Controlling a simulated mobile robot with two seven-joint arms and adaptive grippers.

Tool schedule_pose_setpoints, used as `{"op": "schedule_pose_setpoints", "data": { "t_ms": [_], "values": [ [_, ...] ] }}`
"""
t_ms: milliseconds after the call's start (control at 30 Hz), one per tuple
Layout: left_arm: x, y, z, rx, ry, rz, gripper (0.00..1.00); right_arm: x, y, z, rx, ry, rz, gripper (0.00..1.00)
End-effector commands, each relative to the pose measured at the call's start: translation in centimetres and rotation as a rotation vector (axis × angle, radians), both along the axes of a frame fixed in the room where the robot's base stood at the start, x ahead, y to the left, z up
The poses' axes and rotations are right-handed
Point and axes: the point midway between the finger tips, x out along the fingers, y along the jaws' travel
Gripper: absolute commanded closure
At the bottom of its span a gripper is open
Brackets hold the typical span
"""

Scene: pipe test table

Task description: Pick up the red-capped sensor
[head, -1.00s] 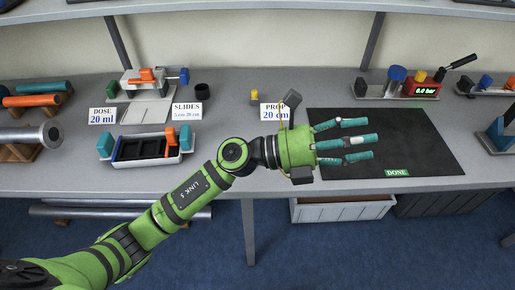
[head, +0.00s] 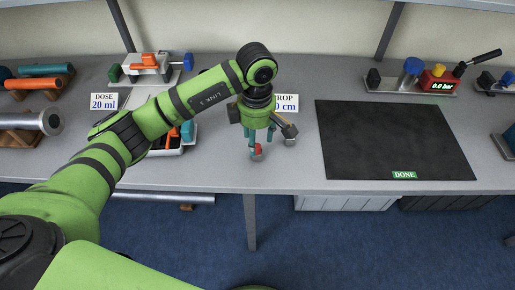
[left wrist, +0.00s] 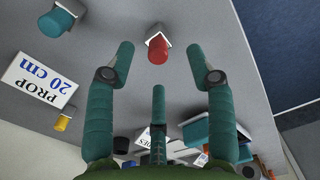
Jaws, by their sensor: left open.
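The red-capped sensor (left wrist: 158,48) shows in the left wrist view, with a red rounded end on a pale square piece. Its red part also shows in the head view (head: 258,149), low between my fingers near the table's front edge. My left gripper (head: 260,144) points down over the table with its teal fingers spread. In the left wrist view two fingers stand left and right of the sensor and the third is below it in the picture. I see no finger clearly touching it. My right gripper is not in view.
A teal-capped piece (left wrist: 55,24) and a PROP 20 cm sign (left wrist: 40,82) are nearby. A tray (head: 168,150) is partly hidden behind my arm. A black DONE mat (head: 395,140) lies clear at right. A pressure gauge block (head: 438,82) stands behind it.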

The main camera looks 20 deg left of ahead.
Motion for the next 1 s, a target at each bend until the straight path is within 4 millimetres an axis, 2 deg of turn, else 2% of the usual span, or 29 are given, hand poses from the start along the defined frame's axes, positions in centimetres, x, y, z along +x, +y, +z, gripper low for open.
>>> {"op": "schedule_pose_setpoints", "data": {
  "t_ms": [33, 100, 233, 533, 567, 600, 667, 700, 1000],
  "values": [
    [-0.1, 0.0, -0.5, 0.000, 0.007, 0.001, 0.45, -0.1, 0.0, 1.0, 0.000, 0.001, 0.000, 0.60],
    [-0.1, -0.1, -1.6, -0.002, 0.008, 0.001, 0.45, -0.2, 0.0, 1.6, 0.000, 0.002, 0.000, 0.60],
    [0.0, 0.0, -3.4, -0.002, 0.004, 0.001, 0.45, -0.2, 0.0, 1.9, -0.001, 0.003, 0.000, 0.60],
    [0.1, -0.1, -4.1, -0.003, 0.000, -0.001, 0.45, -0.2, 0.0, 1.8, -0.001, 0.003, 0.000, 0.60],
    [0.1, -0.1, -4.1, -0.003, 0.000, -0.001, 0.57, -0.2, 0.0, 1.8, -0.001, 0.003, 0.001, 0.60],
    [0.1, -0.1, -4.1, -0.003, 0.000, -0.001, 0.73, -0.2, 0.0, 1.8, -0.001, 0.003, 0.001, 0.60],
    [0.1, -0.1, -4.1, -0.003, 0.000, -0.001, 0.97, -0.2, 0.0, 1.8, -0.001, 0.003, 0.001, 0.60],
    [0.1, -0.1, -4.1, -0.003, 0.000, -0.001, 1.00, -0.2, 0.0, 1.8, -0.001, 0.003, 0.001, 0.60],
    [0.1, -0.1, -4.0, -0.003, 0.000, -0.001, 1.00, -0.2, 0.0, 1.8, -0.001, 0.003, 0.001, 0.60]
  ]
}}
